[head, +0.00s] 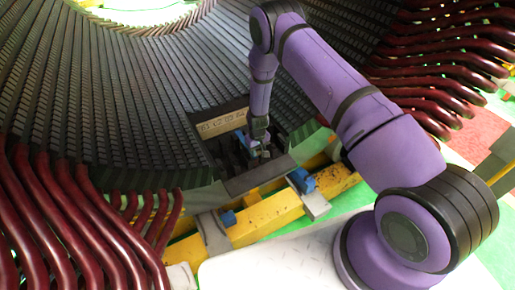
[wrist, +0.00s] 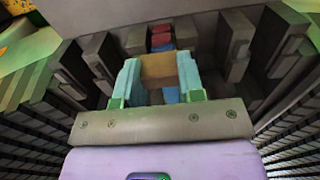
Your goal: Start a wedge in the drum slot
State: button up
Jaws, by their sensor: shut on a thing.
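My gripper (wrist: 159,82) has two teal fingers, shut on a tan block that looks like the wedge (wrist: 158,67) in the wrist view. Just beyond the wedge, red and blue pieces (wrist: 161,39) lie in a slot between dark teeth; I cannot tell whether the wedge touches them or has entered the slot. In the head view my gripper (head: 256,146) is low inside the drum (head: 110,95), at an opening among the dark slot teeth. The wedge is too small to make out there.
Dark teeth (wrist: 235,45) stand close on both sides of the fingers. A tan panel (head: 222,124) is beside the opening. A yellow beam (head: 265,213) with blue clamps (head: 302,181) runs below. Dark red coil ends (head: 70,215) rise at left and right.

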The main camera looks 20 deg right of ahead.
aim_at(258, 153)
jog(key=shift+f, duration=1.45)
jog(key=shift+f, duration=0.2)
jog(key=shift+w+a, duration=0.1)
jog(key=shift+w, duration=0.55)
dwell(0.5)
